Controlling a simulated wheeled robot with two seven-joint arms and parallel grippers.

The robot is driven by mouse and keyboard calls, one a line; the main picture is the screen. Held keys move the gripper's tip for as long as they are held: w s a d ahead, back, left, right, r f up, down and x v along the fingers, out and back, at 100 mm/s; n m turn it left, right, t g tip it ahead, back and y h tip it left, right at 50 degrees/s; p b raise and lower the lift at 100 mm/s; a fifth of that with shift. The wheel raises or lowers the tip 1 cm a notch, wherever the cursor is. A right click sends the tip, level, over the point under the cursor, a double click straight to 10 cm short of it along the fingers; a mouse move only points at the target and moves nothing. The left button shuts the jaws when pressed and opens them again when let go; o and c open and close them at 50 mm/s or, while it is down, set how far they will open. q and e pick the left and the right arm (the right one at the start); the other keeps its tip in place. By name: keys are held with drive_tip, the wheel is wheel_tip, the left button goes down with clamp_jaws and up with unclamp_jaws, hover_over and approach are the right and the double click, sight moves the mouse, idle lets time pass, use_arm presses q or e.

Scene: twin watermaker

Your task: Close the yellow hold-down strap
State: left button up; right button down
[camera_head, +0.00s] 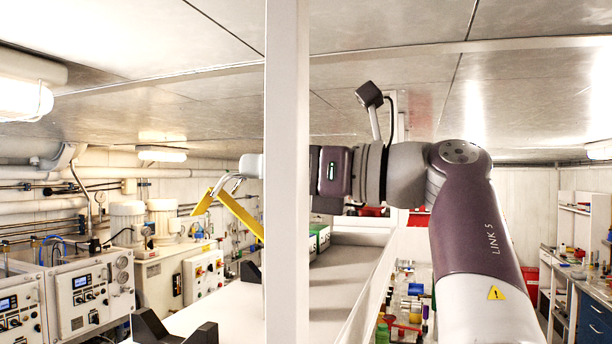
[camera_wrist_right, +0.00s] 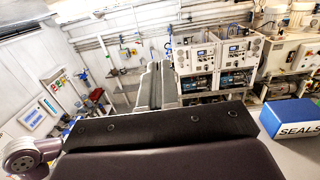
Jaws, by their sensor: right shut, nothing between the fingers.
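The yellow hold-down strap (camera_head: 240,215) shows in the head view left of the white post. It is raised at a slant, its upper end to the left, and its lower part passes behind the post. My right gripper (camera_head: 224,184) reaches past the post, with its curved fingers close above the strap's upper part. I cannot tell whether they touch it. My left gripper is not in view.
The white post (camera_head: 288,180) stands in front of my right wrist and hides part of it. Black brackets (camera_head: 205,334) sit on the white surface below. A blue SEALS box (camera_wrist_right: 292,121) lies at the right in the wrist view. Control panels (camera_head: 80,295) stand at the left.

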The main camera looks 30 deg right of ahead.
sight(222, 191)
drive_tip(key=shift+w+a, duration=0.15)
drive_tip(key=shift+a, duration=0.25)
drive_tip(key=shift+w+a+f+g+h, duration=0.15)
drive_tip(key=shift+w+a+f, duration=0.1)
drive_tip(key=shift+w+a, duration=0.25)
drive_tip(key=shift+w+a+f+g+h, duration=0.15)
drive_tip(key=shift+w+a+f, duration=0.1)
drive_tip(key=shift+w, duration=0.3)
drive_tip(key=shift+w+a+f+g, duration=0.15)
drive_tip(key=shift+w+a+g, duration=0.05)
drive_tip(key=shift+w+g, duration=0.1)
drive_tip(key=shift+w+a+f, duration=0.1)
drive_tip(key=shift+w+f, duration=0.1)
drive_tip(key=shift+f, duration=0.15)
drive_tip(key=shift+w+a+f, duration=0.15)
drive_tip(key=shift+a+f, duration=0.2)
drive_tip(key=shift+w+f, duration=0.1)
drive_tip(key=shift+w, duration=0.1)
drive_tip(key=shift+s, duration=0.1)
